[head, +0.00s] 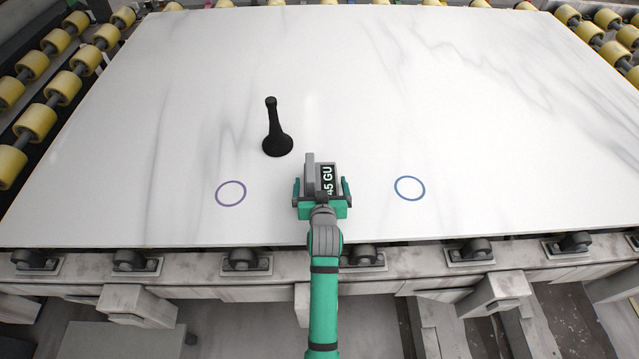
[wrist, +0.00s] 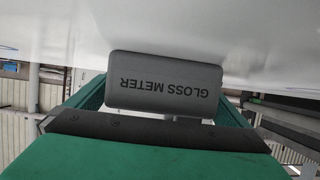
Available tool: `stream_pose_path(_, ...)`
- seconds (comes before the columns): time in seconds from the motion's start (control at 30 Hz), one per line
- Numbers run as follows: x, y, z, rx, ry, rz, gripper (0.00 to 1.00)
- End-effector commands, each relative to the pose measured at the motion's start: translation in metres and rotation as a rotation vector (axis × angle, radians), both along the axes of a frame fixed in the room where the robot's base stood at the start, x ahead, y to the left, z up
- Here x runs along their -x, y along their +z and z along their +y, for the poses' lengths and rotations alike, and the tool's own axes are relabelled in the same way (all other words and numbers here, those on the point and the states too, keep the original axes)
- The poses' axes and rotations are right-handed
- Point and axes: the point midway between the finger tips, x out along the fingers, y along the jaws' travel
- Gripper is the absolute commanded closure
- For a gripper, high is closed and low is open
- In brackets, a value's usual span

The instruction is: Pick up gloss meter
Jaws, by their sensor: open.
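The gloss meter is a grey box (head: 311,173) on the white slab, with a dark display reading "45 GU" in the head view. In the wrist view its grey face (wrist: 165,84) carries the words "GLOSS METER", upside down. My green gripper (head: 322,188) is open, with one finger on each side of the gloss meter. In the wrist view the green fingers show left and right of the box; I cannot tell whether they touch it. The underside of the box is hidden.
A purple ring (head: 231,181) and a blue ring (head: 424,188) are marked on the white slab (head: 480,120). Yellow rollers (head: 36,122) line the slab's sides; its front edge is near my arm.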

Motion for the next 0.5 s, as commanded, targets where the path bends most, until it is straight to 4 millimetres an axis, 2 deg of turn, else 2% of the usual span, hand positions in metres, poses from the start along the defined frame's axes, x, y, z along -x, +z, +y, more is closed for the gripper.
stream_pose_path(0.17, -0.0004, -0.0004, -0.0003, 0.000, -0.001, 0.000, 0.00)
stream_pose_path(0.2, -0.0003, -0.0003, -0.0003, 0.000, -0.001, 0.000, 0.02)
stream_pose_path(0.43, -0.0002, -0.0004, -0.0004, 0.000, -0.001, 0.000, 0.57)
stream_pose_path(0.47, -0.0004, 0.0010, -0.0005, 0.000, -0.001, -0.003, 0.64)
stream_pose_path(0.5, -0.0004, 0.0010, -0.0005, 0.000, -0.001, -0.003, 0.64)
